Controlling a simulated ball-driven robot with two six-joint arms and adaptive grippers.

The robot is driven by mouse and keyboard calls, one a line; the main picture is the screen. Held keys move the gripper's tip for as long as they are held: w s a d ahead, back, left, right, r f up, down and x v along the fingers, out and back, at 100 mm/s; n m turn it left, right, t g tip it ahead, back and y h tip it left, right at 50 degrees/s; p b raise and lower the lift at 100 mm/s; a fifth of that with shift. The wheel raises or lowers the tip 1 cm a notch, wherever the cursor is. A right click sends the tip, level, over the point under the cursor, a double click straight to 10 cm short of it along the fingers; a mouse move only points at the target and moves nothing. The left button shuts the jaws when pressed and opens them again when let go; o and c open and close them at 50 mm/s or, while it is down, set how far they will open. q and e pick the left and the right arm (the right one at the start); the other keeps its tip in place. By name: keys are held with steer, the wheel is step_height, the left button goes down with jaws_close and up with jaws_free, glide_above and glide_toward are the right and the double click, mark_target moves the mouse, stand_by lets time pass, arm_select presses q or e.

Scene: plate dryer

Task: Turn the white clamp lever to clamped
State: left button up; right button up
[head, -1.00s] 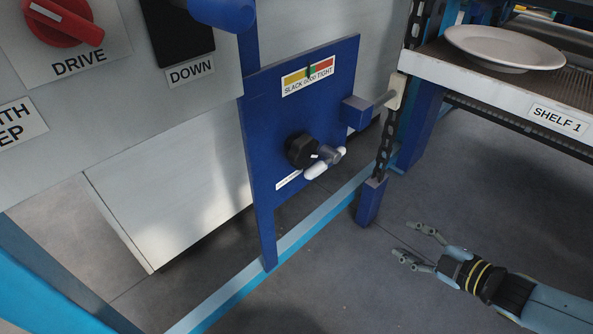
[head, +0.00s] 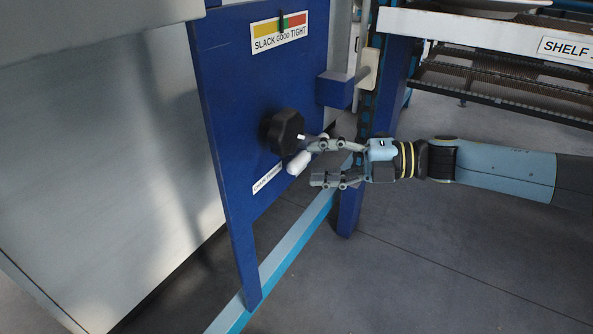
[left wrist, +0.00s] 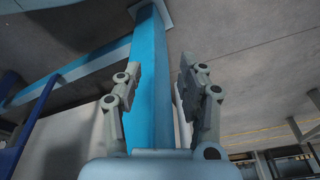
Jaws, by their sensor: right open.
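The white clamp lever (head: 298,163) is a short rounded handle in the head view. It sits just below and right of the black knob (head: 285,131) on the blue panel (head: 232,110), slanting down to the left. My right gripper (head: 314,164) is open, its fingers pointing left at the lever, one above and one below its level. The upper fingertip overlaps the lever's right end; I cannot tell whether they touch. The lever's pivot is partly hidden behind this finger. My left gripper (left wrist: 160,72) is open and empty in the left wrist view.
A slack-to-tight gauge (head: 280,33) is at the panel's top. A blue post and chain stand right of the panel, beside the shelf (head: 470,30). A blue floor rail (head: 290,252) runs below. A light blue beam (left wrist: 150,100) lies beyond my left fingers.

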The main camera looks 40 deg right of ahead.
mark_target(306, 164)
steer(key=b+x, duration=0.1)
steer(key=x, duration=0.3)
steer(key=shift+f, duration=0.15)
arm_select(q)
steer(key=shift+w+d+r+t, duration=0.2)
steer(key=shift+w+r+t, duration=0.1)
steer(key=shift+r, duration=0.15)
steer(key=shift+w+d+r+t, duration=0.2)
steer(key=shift+w+r, duration=0.05)
steer(key=shift+r, duration=0.15)
arm_select(e)
steer(key=shift+w+a, duration=0.2)
steer(key=shift+a, duration=0.05)
steer(key=shift+c, duration=0.4)
jaws_close()
